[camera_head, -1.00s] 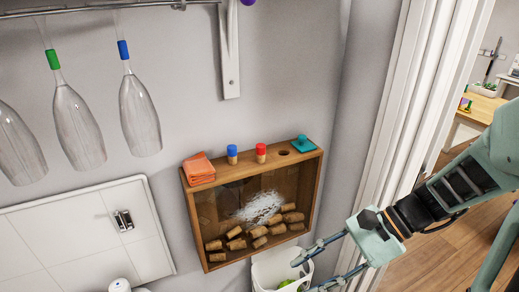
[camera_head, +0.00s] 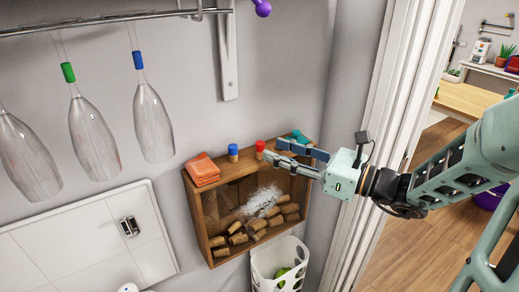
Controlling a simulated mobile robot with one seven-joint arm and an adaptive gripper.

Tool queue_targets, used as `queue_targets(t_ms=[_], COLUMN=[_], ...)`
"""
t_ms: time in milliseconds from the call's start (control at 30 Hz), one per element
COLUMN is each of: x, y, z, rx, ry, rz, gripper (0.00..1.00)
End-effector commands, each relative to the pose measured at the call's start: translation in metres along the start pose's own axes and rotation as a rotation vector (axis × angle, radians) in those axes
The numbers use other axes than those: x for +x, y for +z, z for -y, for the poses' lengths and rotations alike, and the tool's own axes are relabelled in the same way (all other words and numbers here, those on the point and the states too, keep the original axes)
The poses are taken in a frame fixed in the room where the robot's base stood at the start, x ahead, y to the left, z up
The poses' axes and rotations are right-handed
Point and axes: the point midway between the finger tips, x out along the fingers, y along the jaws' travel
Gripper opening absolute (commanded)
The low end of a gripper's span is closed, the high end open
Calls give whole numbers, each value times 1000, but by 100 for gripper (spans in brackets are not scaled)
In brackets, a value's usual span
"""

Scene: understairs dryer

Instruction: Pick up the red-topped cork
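The red-topped cork (camera_head: 260,146) stands upright on top of a wooden box shelf (camera_head: 197,221) on the wall, to the right of a blue-topped cork (camera_head: 233,153). My gripper (camera_head: 272,150) reaches in from the right. Its two fingers are apart, with their tips close to the right of the red-topped cork. Nothing shows between the fingers. I cannot tell whether a fingertip touches the cork, and the lower part of the cork is partly hidden.
Folded orange cloths (camera_head: 202,170) lie on the box's left end. A teal item (camera_head: 298,136) sits behind my fingers. Several plain corks (camera_head: 238,239) lie inside the box. A white basket (camera_head: 277,265) stands below. Glasses (camera_head: 153,122) hang at left; a door frame (camera_head: 390,120) is at right.

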Motion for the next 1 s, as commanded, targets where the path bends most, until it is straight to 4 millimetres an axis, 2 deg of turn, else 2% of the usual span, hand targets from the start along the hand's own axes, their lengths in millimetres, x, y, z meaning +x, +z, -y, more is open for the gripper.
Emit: queue_targets(t_ms=[167,433,733,1000], x=[14,52,58,57], y=[1,1,0,0], z=[0,2,3,3], rx=[1,0,-1,-1], ry=[2,4,1,1], rz=[0,0,-1,-1], gripper=[35,35,35,7])
